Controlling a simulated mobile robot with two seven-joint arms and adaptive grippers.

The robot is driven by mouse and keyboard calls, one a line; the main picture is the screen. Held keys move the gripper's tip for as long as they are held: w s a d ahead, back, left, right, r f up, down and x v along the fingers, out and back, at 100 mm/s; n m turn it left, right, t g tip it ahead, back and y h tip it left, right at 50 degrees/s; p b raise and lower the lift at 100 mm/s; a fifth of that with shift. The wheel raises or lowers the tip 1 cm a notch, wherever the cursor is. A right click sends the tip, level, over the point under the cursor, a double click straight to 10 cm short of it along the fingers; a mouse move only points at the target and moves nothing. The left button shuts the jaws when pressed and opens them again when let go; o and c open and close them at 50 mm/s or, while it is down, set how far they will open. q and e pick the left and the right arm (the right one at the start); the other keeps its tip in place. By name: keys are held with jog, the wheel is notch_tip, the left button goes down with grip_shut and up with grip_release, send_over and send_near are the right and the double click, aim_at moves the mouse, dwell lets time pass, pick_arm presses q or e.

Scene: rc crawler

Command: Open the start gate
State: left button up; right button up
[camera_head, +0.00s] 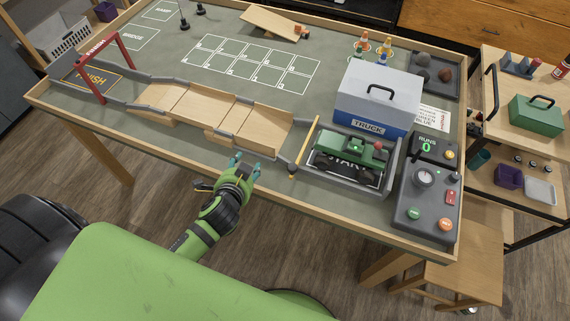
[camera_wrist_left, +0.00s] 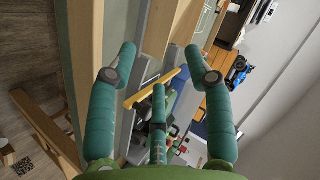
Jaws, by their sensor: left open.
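The start gate is a yellow bar (camera_head: 304,148) across the left side of the start bay (camera_head: 342,180), with a dark pivot at its near end. A green crawler (camera_head: 350,149) stands in the bay, right of the bar. My left gripper (camera_head: 246,166) is open and empty near the table's front edge, left of the bar and apart from it. In the left wrist view the yellow bar (camera_wrist_left: 153,88) shows beyond the open fingers (camera_wrist_left: 160,58), partly hidden by the lower finger. My right gripper is not in view.
A wooden ramp track (camera_head: 205,104) runs left to the red finish arch (camera_head: 88,68). A grey control box (camera_head: 428,205) with buttons and a runs counter (camera_head: 433,148) stand right of the bay. A truck box (camera_head: 374,98) stands behind the bay.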

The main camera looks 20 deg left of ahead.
pick_arm(q)
jog(key=w+d+r+m+t+h, duration=0.2)
jog(key=w+r+m+t, duration=0.2)
jog(key=w+r+m, duration=0.3)
notch_tip(320, 180, up, 7)
jog(key=m+h, duration=1)
jog(key=m, duration=0.6)
send_over(292, 166)
jog(key=s+a+f+m+g+y, duration=0.2)
jog(key=f+m+g, duration=0.3)
jog(key=f+m, duration=0.15)
jog(key=s+a+f+m+g+y, duration=0.1)
jog(key=s+a+f+m+g, duration=0.1)
jog(key=f+m+g, duration=0.4)
jog(key=shift+m+t, duration=0.65)
jog(key=shift+t, duration=0.25)
jog(key=shift+w+d+r+p+x, duration=0.1)
jog(key=shift+p+x, duration=0.1)
jog(key=shift+x, duration=0.75)
jog(key=shift+w+d+r+p+x, duration=0.15)
jog(key=shift+p+x, duration=0.1)
jog(key=shift+x, duration=0.75)
jog(key=shift+d+r+p+x, duration=0.1)
jog(key=shift+p+x, duration=0.1)
jog(key=shift+x, duration=0.75)
